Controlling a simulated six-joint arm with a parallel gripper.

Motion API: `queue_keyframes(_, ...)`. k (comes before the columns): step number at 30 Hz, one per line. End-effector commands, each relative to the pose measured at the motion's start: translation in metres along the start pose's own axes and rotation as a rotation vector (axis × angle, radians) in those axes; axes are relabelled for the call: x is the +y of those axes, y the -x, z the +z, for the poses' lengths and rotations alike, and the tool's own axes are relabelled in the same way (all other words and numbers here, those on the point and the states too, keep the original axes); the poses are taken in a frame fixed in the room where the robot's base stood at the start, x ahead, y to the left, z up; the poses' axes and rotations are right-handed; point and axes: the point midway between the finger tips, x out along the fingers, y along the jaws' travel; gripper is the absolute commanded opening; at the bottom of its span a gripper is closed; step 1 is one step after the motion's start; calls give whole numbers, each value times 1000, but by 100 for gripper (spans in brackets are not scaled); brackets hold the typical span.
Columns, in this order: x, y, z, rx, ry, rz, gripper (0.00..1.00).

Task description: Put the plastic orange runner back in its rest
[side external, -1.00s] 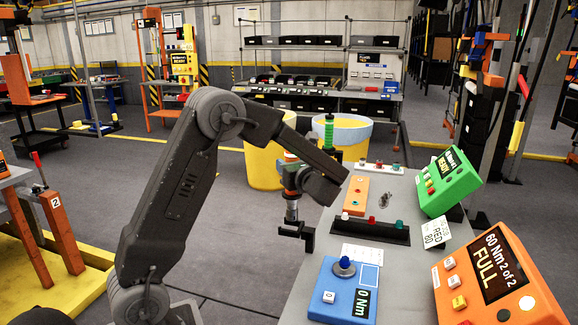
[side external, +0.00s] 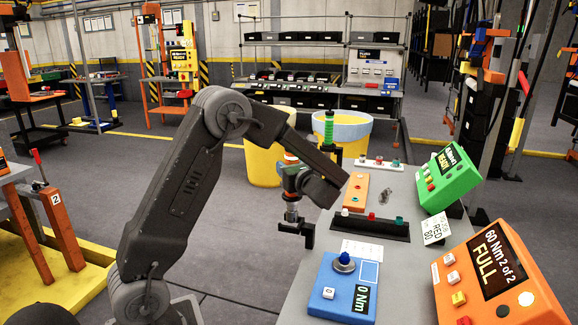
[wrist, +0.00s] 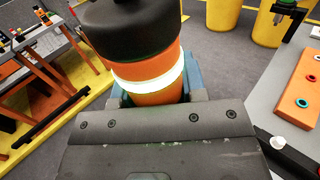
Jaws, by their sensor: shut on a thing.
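My gripper (side external: 302,180) is shut around the body of the orange runner (side external: 291,159). The runner hangs about upright, its grey metal lower end pointing down. Just below it, at the bench's left edge, is a black bracket (side external: 296,229) that looks like its rest. The lower end is at or just above the bracket; I cannot tell whether it is seated. In the wrist view the runner (wrist: 150,91) shows orange with a white band and a black top, between the bluish fingers of my gripper (wrist: 155,97). Its lower end is hidden there.
A green-handled tool (side external: 328,128) stands in another black holder behind. The grey bench carries an orange plate (side external: 355,190), a blue torque box (side external: 330,273), a green box (side external: 450,180) and an orange display box (side external: 482,280). Yellow bins (side external: 262,160) stand behind. Floor left of the bench is clear.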

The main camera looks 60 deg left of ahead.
Motion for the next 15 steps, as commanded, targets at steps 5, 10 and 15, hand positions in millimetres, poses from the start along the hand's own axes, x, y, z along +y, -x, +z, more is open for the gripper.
queue_keyframes(5,0,0,-2,-4,3,0,0)
queue_keyframes(10,0,0,-5,-4,4,0,0)
queue_keyframes(15,0,0,-9,-4,4,0,0)
